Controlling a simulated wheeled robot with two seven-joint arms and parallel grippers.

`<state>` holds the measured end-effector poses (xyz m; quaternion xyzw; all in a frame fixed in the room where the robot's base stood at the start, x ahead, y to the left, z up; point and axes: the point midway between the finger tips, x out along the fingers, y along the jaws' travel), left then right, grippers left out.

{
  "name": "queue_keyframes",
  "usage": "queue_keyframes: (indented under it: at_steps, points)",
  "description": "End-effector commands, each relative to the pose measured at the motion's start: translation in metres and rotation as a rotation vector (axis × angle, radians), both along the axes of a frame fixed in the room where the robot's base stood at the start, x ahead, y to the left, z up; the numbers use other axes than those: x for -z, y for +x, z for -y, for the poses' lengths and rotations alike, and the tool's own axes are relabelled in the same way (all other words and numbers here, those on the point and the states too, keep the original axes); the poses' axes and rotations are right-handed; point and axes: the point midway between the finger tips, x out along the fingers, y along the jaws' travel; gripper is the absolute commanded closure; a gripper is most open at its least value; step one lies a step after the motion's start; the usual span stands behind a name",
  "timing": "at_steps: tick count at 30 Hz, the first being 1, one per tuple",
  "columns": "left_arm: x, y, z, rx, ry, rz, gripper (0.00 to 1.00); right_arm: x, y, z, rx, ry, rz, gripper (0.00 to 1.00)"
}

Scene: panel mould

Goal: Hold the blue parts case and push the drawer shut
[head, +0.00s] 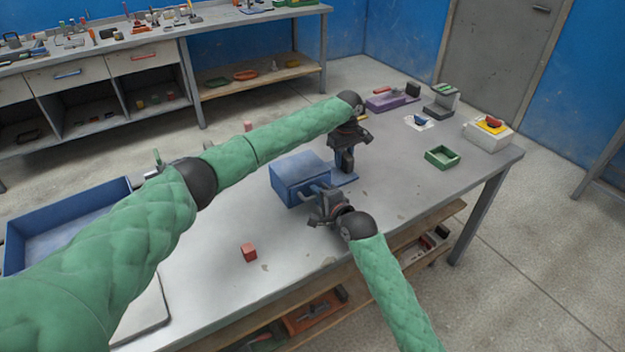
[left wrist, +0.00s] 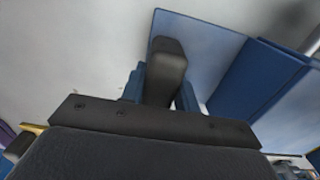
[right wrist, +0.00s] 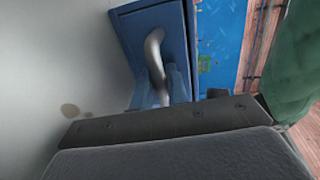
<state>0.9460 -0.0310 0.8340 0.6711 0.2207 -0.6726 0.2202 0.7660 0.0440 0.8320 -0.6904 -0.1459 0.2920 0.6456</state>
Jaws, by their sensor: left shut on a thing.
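The blue parts case (head: 300,178) stands on the grey table on a flat blue base. The base plate (left wrist: 195,35) and the case's blue side (left wrist: 260,75) show in the left wrist view. My left gripper (head: 347,160) is shut on a dark upright post (left wrist: 167,65) on the base, beside the case. My right gripper (head: 322,200) is at the case's front. In the right wrist view its fingers (right wrist: 160,88) lie on either side of the curved silver handle (right wrist: 155,50) of the blue drawer front (right wrist: 128,45). Whether they grip it is unclear. How far the drawer stands out is hard to tell.
A blue tray (head: 70,228) is at the left, partly behind my left arm. A green tray (head: 442,157) and a white box (head: 487,134) stand at the right.

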Motion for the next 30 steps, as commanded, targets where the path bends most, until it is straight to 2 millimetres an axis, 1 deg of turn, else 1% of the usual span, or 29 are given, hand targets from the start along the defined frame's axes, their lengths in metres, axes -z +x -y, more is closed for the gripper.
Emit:
queue_keyframes:
  at_steps: [5, 8, 15, 21, 25, 30]
  points:
    - [0.000, 0.000, 0.000, 0.000, 0.000, 0.001, 1.00, -0.002, -0.008, 0.006, 0.000, 0.001, -0.001, 0.83]
    - [0.000, 0.000, 0.000, 0.000, 0.000, 0.001, 1.00, -0.005, -0.020, 0.014, -0.001, 0.001, -0.001, 0.83]
    - [0.000, 0.001, -0.001, -0.001, 0.000, 0.001, 1.00, -0.014, -0.056, 0.041, 0.000, 0.000, -0.001, 0.83]
    - [0.000, 0.001, -0.001, -0.001, 0.000, 0.001, 1.00, -0.020, -0.081, 0.059, 0.000, 0.000, -0.001, 0.83]
    - [0.000, 0.001, -0.001, -0.001, 0.000, 0.002, 1.00, -0.023, -0.089, 0.066, 0.000, -0.001, -0.002, 0.83]
    - [0.000, 0.001, -0.001, -0.001, 0.000, 0.002, 1.00, -0.025, -0.094, 0.070, 0.000, -0.001, -0.001, 0.83]
